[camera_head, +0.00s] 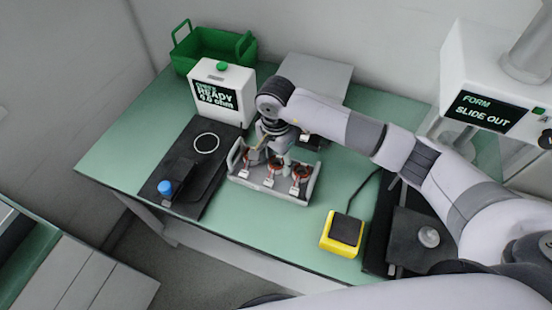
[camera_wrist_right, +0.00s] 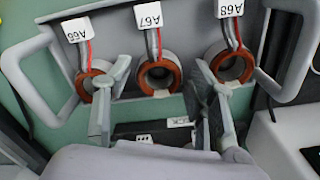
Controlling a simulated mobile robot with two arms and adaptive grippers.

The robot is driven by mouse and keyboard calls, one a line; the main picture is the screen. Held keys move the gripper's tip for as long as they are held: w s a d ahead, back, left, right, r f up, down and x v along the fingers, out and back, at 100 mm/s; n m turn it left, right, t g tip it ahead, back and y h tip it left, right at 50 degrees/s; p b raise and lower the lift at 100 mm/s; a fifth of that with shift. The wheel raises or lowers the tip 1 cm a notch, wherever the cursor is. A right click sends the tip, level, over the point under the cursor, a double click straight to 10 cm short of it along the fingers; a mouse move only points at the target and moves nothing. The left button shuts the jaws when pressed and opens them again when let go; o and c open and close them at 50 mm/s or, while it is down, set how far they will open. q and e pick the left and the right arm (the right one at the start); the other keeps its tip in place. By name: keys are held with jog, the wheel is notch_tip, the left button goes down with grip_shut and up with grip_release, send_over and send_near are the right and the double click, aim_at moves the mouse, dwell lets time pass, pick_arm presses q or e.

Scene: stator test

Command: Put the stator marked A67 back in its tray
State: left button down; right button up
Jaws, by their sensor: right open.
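The stator marked A67 (camera_wrist_right: 160,62) sits in the grey tray (camera_wrist_right: 38,75), in the middle between A66 (camera_wrist_right: 92,75) and A68 (camera_wrist_right: 233,68). It is a copper-edged ring with red and dark leads and a white tag. The tray (camera_head: 262,191) also shows in the head view, with three stators in a row. My right gripper (camera_wrist_right: 160,95) is open, with one finger on each side of A67 in the wrist view; I cannot tell whether they touch it. In the head view the right gripper (camera_head: 278,150) is over the tray's back side. My left gripper is out of view.
A tester reading READY (camera_head: 222,92) stands behind a black fixture plate (camera_head: 190,150) with a blue knob (camera_head: 165,187). A green bin (camera_head: 213,47) is at the back. A yellow-edged pad (camera_head: 343,232) lies right of the tray. A FORM machine (camera_head: 490,95) stands right.

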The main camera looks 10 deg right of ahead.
jog(key=shift+r, duration=0.1)
jog(key=shift+r+p, duration=1.25)
jog(key=shift+r, duration=1.2)
jog(key=o, duration=0.6)
